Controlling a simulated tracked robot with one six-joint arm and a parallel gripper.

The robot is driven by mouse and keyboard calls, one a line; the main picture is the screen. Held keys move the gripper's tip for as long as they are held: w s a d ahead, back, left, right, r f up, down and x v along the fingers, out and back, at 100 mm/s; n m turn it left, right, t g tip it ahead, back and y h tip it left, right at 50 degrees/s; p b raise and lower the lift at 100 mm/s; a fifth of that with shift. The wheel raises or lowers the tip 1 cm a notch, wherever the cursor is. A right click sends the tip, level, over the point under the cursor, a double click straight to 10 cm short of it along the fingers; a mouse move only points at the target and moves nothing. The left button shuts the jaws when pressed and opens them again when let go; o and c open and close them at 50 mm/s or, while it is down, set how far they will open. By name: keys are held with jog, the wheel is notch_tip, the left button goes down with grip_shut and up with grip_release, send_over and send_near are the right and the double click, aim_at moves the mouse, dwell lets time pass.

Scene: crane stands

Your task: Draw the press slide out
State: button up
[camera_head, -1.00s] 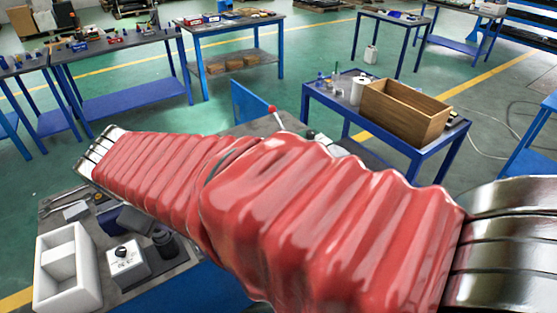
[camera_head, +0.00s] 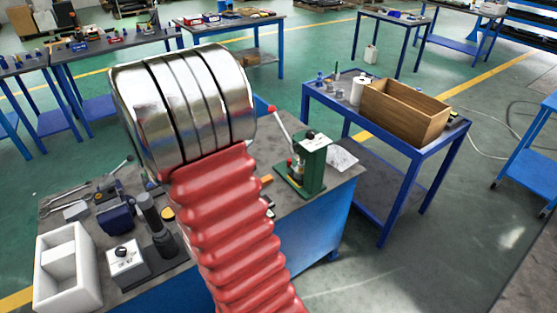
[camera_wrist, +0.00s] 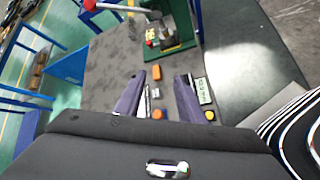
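The green press (camera_head: 308,165) stands upright near the right end of the workbench, with a lever ending in a red ball (camera_head: 271,108) rising to its left. In the wrist view the press (camera_wrist: 180,46) is at the top, its upper part cut off, and the red lever ball (camera_wrist: 90,5) is at the top left. I cannot make out the slide clearly. My gripper (camera_wrist: 160,84) is open and empty, its two dark fingers pointing toward the press over the bench top, apart from it. In the head view my red-sleeved arm hides the gripper and part of the bench.
Small orange and grey pieces lie on the bench (camera_wrist: 110,60) near the fingers. A white tray (camera_head: 68,290), a knobbed white box (camera_head: 125,264) and a blue vise (camera_head: 115,217) stand at the left. A blue table (camera_head: 375,120) with a wooden box (camera_head: 403,112) stands behind right.

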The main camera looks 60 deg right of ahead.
jog(key=d+f+n+g+h, duration=0.15)
jog(key=d+f+n, duration=0.25)
jog(key=d+f, duration=0.55)
jog(key=n+h, duration=0.2)
jog(key=n, duration=0.1)
send_near(288, 161)
jog(key=v, duration=0.5)
jog(key=shift+d+r, duration=0.15)
jog(key=shift+r, duration=0.05)
jog(key=shift+s+d, duration=0.1)
jog(key=shift+d, duration=0.05)
jog(key=shift+y, duration=0.25)
jog(key=x, duration=1.3)
jog(key=shift+d+f, duration=0.1)
jog(key=shift+d, duration=0.15)
jog(key=shift+c, duration=0.2)
grip_shut()
